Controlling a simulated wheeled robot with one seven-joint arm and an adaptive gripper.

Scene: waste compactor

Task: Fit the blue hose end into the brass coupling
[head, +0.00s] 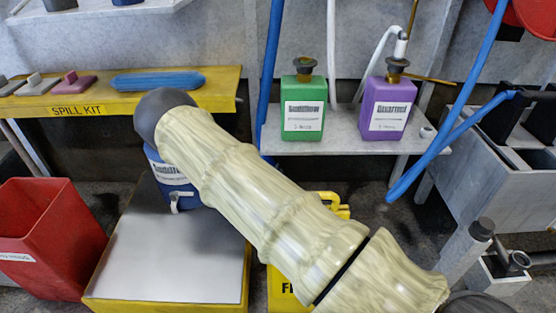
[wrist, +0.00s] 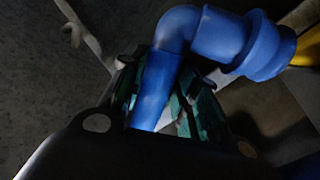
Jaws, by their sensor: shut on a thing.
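In the wrist view my gripper (wrist: 163,78) has its dark green-padded fingers on either side of a blue tube, shut on it. This blue hose end (wrist: 222,42) bends at an elbow beyond the fingertips and widens into a collar at the upper right. A yellow piece (wrist: 308,46) shows just past the collar at the right edge; I cannot tell whether it is the brass coupling or whether it touches the collar. In the head view my pale sleeved arm crosses the middle, and the gripper cannot be made out there.
A green bottle (head: 303,110) and a purple bottle (head: 387,110) stand on a grey shelf. Blue hoses (head: 455,138) hang at the right beside a grey basin (head: 478,150). A red bin (head: 45,240) and a yellow-edged platform (head: 165,255) are at the left, below the spill kit shelf (head: 190,98).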

